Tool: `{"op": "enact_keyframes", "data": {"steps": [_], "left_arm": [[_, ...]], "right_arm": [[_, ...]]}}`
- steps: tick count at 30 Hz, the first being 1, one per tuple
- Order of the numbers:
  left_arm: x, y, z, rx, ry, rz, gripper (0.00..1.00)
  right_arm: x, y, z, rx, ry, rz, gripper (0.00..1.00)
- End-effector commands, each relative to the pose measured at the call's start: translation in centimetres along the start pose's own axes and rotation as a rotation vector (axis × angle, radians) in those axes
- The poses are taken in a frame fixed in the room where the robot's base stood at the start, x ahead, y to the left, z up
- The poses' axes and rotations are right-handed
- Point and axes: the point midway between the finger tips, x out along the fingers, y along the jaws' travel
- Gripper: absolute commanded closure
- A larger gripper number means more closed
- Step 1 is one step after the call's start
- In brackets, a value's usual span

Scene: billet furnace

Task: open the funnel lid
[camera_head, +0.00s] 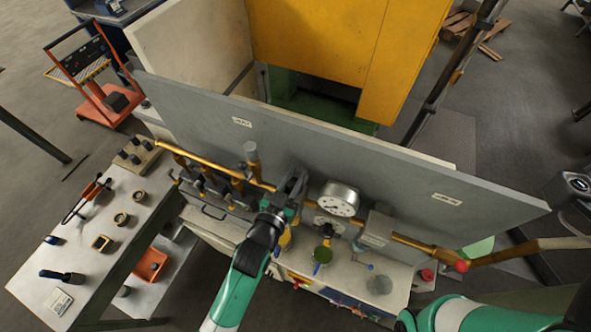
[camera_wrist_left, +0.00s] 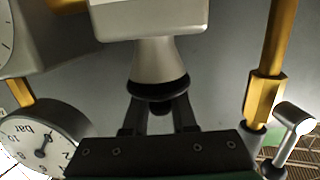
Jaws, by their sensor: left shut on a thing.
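In the left wrist view, a silver funnel (camera_wrist_left: 158,62) hangs from a light grey box (camera_wrist_left: 150,18) and flares to a black rim, the likely lid (camera_wrist_left: 158,88). My left gripper (camera_wrist_left: 160,108) is shut on the small black knob at the lid's end, with one finger on each side. In the head view my left gripper (camera_head: 292,188) is at the grey panel, just left of the gauges, and hides the funnel and lid. Whether the lid is apart from the funnel cannot be told. Only part of my right arm shows at the lower right of the head view.
A pressure gauge (camera_head: 340,199) sits close to the right of my left gripper. A brass pipe (camera_head: 210,167) with valves runs along the tall grey panel (camera_head: 310,142). A side table (camera_head: 100,240) with small parts stands at the left. A yellow furnace door (camera_head: 340,40) is behind.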

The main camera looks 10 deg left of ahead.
Motion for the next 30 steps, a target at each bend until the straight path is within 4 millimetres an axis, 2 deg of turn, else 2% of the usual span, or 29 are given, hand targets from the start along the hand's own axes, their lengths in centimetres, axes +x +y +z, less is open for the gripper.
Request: {"op": "enact_keyframes", "data": {"steps": [1, 12, 21, 30], "left_arm": [[-0.1, 0.0, -1.0, 0.001, -0.033, 0.000, 1.00], [0.5, 0.0, -1.0, -0.001, -0.306, 0.000, 1.00], [0.9, 0.0, -0.6, -0.001, -0.451, 0.000, 1.00], [0.9, 0.0, -0.3, -0.001, -0.491, 0.000, 1.00]], "right_arm": [[1.3, 0.0, -1.2, 0.000, 0.000, 0.000, 1.00], [5.2, 0.0, -4.8, 0.000, 0.000, 0.000, 1.00], [6.5, 0.0, -6.0, 0.000, 0.000, 0.000, 1.00], [6.7, 0.0, -6.1, 0.000, 0.000, 0.000, 1.00]]}}
